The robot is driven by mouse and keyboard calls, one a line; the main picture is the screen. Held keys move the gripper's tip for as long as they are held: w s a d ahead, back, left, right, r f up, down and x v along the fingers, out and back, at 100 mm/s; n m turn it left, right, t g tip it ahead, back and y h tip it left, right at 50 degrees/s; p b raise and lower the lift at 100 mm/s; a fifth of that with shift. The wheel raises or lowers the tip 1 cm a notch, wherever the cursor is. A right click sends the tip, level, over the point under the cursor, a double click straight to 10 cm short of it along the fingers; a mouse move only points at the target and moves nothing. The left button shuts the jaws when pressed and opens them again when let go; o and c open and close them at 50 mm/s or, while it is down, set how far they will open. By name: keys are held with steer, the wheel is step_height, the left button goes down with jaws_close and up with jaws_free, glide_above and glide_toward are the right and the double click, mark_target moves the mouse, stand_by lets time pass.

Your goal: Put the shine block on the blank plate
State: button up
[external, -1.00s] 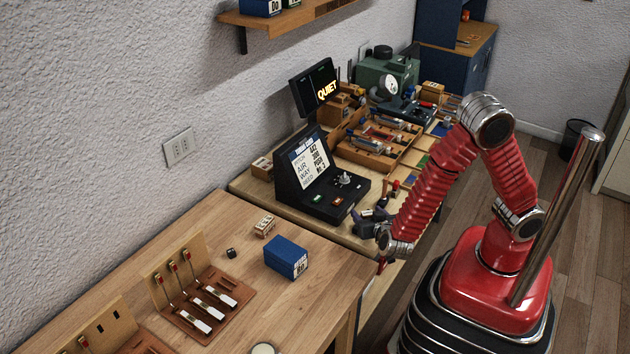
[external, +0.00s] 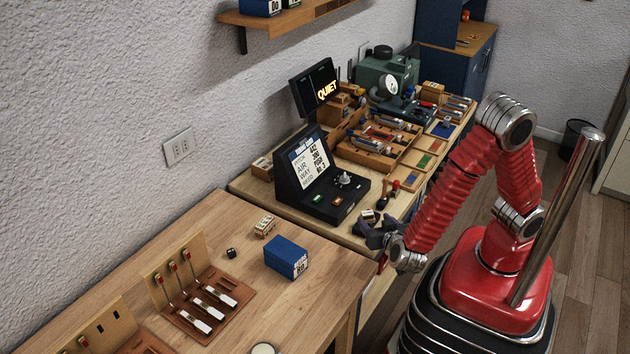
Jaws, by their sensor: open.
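My gripper (external: 368,235) has dark jaws and is low at the front edge of the far bench, right of the black console. It is open. A small pale-and-dark block (external: 369,216) lies right beside the jaws, partly hidden by them; its label is too small to read, so I cannot tell whether it is the shine block. A wooden tray with coloured plates (external: 424,161) lies further back on the bench. I cannot tell which plate, if any, is the blank one.
The black console (external: 322,187) stands left of my gripper, with dark-handled stamps (external: 389,192) just behind the gripper. Wooden racks (external: 372,155) fill the bench further back.

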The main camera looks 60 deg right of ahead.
steer(key=v, duration=0.4)
stand_by(0.8)
steer(key=w+a+r+t+y, duration=0.1)
steer(key=w+a+r+y, duration=0.2)
steer(key=w, duration=0.4)
steer(key=w+r+n+t+y, duration=0.1)
steer(key=w+r+n+y, duration=0.15)
steer(key=r+y, duration=0.35)
steer(key=w+r+n+y, duration=0.2)
steer(key=r+n+y, duration=0.1)
steer(key=r+y, duration=0.3)
steer(key=s+d+f+n+g+h, duration=0.1)
steer(key=s+d+n+g+h, duration=0.2)
steer(key=s+d, duration=1.6)
steer(key=d+g+h, duration=0.2)
steer(key=d+g, duration=0.1)
steer(key=shift+s+d, duration=0.15)
steer(key=shift+s, duration=0.1)
